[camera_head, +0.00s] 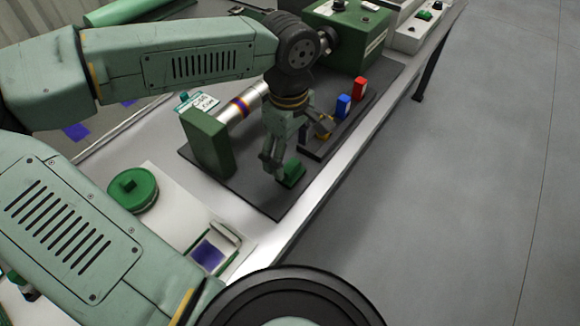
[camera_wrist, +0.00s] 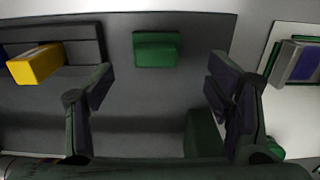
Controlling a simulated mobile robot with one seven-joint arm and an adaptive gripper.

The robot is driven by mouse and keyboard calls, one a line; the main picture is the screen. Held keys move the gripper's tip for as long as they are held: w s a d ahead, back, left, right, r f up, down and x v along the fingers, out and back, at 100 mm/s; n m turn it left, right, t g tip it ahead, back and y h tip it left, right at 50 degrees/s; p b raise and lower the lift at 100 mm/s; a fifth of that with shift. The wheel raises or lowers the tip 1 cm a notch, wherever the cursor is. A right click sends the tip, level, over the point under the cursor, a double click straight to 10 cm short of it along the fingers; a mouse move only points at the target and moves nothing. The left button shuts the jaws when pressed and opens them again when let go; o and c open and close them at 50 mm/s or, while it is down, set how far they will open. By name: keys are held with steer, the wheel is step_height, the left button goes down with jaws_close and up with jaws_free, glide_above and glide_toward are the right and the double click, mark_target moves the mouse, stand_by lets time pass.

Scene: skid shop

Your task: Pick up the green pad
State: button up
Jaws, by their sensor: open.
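The green pad (camera_head: 292,174) is a small green block lying on the dark grey mat near its front edge. In the wrist view the pad (camera_wrist: 157,49) lies ahead of the fingers, roughly midway between them. My gripper (camera_head: 276,167) is open and points down close beside the pad, partly covering it in the head view. In the wrist view my gripper (camera_wrist: 160,80) has its two fingers wide apart with nothing between the tips. I cannot tell the exact height of the tips above the mat.
A dark rack (camera_head: 312,152) holds yellow, blue (camera_head: 343,105) and red (camera_head: 359,88) blocks; the yellow block (camera_wrist: 36,64) is left of my fingers. A tall green block (camera_head: 207,143) supports a metal shaft (camera_head: 243,104). A small tray (camera_head: 211,252) stands at the front.

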mark_target(290, 165)
steer(key=shift+w+d+f+p, duration=0.1)
steer(key=shift+f+p, duration=0.3)
steer(key=shift+f, duration=1.15)
steer(key=shift+w+d+f+p, duration=0.1)
steer(key=shift+f+p, duration=0.25)
steer(key=shift+f, duration=1.2)
steer(key=shift+c, duration=0.3)
steer(key=c, duration=1.2)
step_height(290, 165, up, 10)
steer(key=shift+r+b, duration=0.1)
steer(key=shift+b, duration=0.6)
steer(key=o, duration=0.7)
steer(key=c, duration=0.6)
steer(key=shift+o, duration=0.2)
